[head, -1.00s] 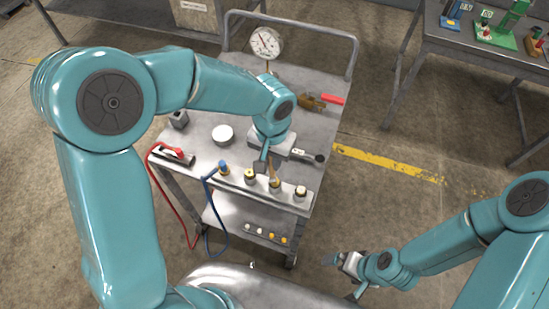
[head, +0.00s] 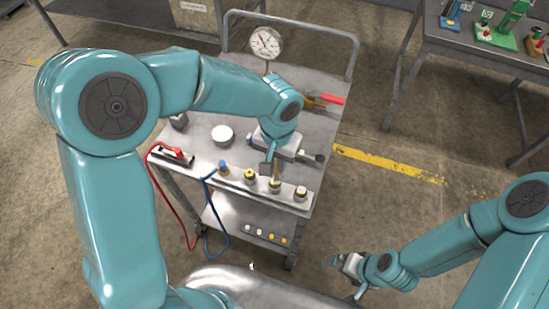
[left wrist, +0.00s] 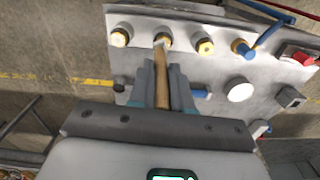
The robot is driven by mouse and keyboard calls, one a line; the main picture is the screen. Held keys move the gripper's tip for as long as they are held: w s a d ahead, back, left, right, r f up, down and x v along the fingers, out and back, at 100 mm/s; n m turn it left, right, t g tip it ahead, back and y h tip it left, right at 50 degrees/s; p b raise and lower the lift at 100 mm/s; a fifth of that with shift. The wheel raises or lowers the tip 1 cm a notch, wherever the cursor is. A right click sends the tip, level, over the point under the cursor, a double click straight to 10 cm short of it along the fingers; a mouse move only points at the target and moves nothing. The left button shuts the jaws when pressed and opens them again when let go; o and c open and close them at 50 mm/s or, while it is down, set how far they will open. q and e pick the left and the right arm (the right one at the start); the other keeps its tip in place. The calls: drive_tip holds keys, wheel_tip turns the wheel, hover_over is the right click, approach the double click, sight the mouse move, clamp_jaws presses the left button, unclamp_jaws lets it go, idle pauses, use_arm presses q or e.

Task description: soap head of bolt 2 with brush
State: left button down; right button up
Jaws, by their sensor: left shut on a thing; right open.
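Several bolts stand in a row on a light strip at the cart's front edge: a blue-topped one (head: 223,168), a yellow-topped one (head: 249,177), a third (head: 275,187) and a pale-topped one (head: 301,193). I see no numbers on them. My left gripper (head: 270,168) is shut on the brush, just behind the third bolt. In the left wrist view the brush's wooden handle (left wrist: 161,88) runs between the fingers and its tip overlaps the third bolt's head (left wrist: 163,39); I cannot tell whether it touches. My right gripper (head: 343,262) is open and empty, low beside the cart.
The cart top (head: 318,120) also carries a dial gauge (head: 266,43), a white round pot (head: 222,134), a red-handled tool (head: 331,99) and a red-and-black clamp (head: 172,156). Red and blue cables hang off the front. Open floor lies right of the cart.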

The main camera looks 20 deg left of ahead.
use_arm(q)
drive_tip(key=shift+d, duration=0.2)
drive_tip(key=shift+a, duration=0.15)
drive_tip(key=shift+a+r, duration=0.1)
drive_tip(key=shift+a, duration=0.25)
drive_tip(key=shift+w, duration=0.1)
drive_tip(key=shift+a, duration=0.4)
drive_tip(key=shift+d, duration=0.15)
